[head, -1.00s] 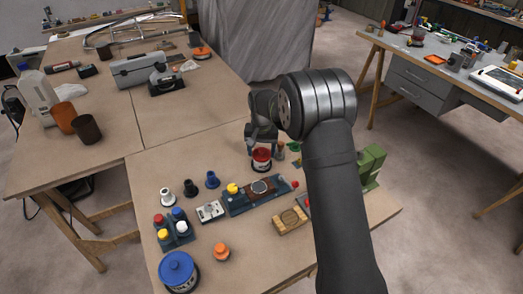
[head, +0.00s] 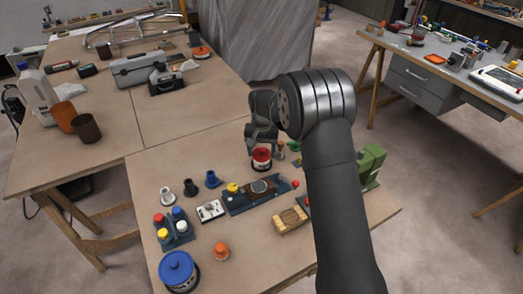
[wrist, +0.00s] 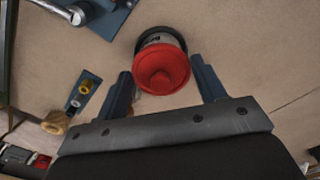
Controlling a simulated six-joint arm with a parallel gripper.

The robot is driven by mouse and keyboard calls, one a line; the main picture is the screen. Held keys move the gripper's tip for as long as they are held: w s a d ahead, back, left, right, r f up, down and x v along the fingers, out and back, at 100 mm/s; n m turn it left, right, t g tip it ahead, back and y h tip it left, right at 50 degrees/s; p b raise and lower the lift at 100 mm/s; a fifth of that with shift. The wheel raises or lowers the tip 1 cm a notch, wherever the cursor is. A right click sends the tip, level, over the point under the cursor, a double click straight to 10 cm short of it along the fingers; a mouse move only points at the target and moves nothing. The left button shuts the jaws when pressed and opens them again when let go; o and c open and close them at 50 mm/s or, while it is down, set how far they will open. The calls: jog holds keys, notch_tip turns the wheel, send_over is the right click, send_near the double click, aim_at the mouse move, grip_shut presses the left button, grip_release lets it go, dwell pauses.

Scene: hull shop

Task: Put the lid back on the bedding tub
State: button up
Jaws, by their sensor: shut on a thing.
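A small tub with a pale and dark side (head: 261,166) stands on the near bench, with a red lid (head: 261,153) at its top. In the wrist view the red lid (wrist: 162,68) lies between the two blue fingers of my gripper (wrist: 160,72), which is shut on it. The tub's side (wrist: 160,37) shows just beyond the lid there. The lid is over the tub's mouth, but I cannot tell whether it is seated or slightly above. In the head view my gripper (head: 263,146) is partly hidden by my wrist. The label is too small to read.
A blue-lidded tub (head: 178,268) and an orange knob (head: 221,250) stand front left. A dark blue fixture (head: 258,194) and a wooden block (head: 290,220) lie in front of the red-lidded tub. A green machine (head: 371,166) is at the right.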

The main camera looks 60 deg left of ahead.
dwell(0.3)
jog(key=o, duration=1.3)
jog(key=shift+r, duration=3.5)
grip_shut()
jog(key=shift+f, duration=0.3)
